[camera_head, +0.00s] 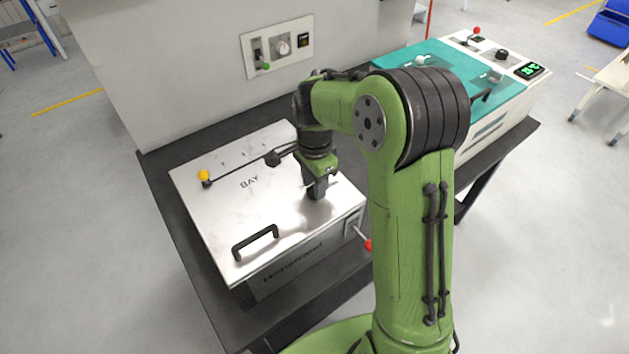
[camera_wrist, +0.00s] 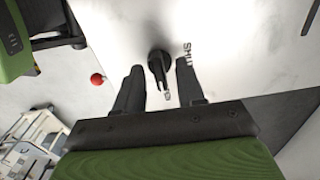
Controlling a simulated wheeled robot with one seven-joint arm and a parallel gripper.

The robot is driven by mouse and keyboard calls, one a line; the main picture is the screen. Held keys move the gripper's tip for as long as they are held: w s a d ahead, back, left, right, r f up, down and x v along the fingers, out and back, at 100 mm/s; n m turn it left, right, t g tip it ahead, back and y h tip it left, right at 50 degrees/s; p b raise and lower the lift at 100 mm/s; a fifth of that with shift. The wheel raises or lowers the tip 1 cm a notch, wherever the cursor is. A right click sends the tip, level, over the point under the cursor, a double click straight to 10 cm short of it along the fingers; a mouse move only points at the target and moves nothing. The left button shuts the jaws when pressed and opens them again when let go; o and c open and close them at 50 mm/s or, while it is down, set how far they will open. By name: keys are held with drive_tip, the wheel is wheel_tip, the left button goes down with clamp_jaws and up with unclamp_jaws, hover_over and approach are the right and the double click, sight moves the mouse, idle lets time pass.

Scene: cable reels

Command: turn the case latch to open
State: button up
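The case (camera_head: 215,205) is a silver metal box with a flat lid marked "BAY", on a dark bench. In the wrist view a black round latch (camera_wrist: 157,60) with a short arm sits on the pale lid, with the lettering "SHU" partly visible beside it. My gripper (camera_wrist: 160,88) is open, one dark finger on each side of the latch arm, with gaps showing. I cannot tell how far the fingertips are above the lid. In the head view my gripper (camera_head: 316,192) is over the right part of the lid and hides the latch.
A black handle (camera_head: 255,242) stands at the lid's front. A thin rod with a yellow ball (camera_head: 204,175) crosses the lid's back left. A red-knobbed lever (camera_head: 367,245) sticks out at the case's front right. A teal-topped machine (camera_head: 400,62) stands behind right; a wall panel (camera_head: 278,45) is behind.

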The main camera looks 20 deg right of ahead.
wheel_tip(320, 180, up, 16)
drive_tip(key=p, duration=0.3)
drive_tip(key=shift+f, duration=0.15)
drive_tip(key=s+r+n+t, duration=0.2)
drive_tip(key=s+r+n, duration=0.35)
drive_tip(key=s, duration=0.45)
drive_tip(key=s+f+n+t, duration=0.3)
drive_tip(key=s+n, duration=0.6)
drive_tip(key=s, duration=0.4)
drive_tip(key=shift+f+t, duration=0.3)
drive_tip(key=shift+f, duration=0.3)
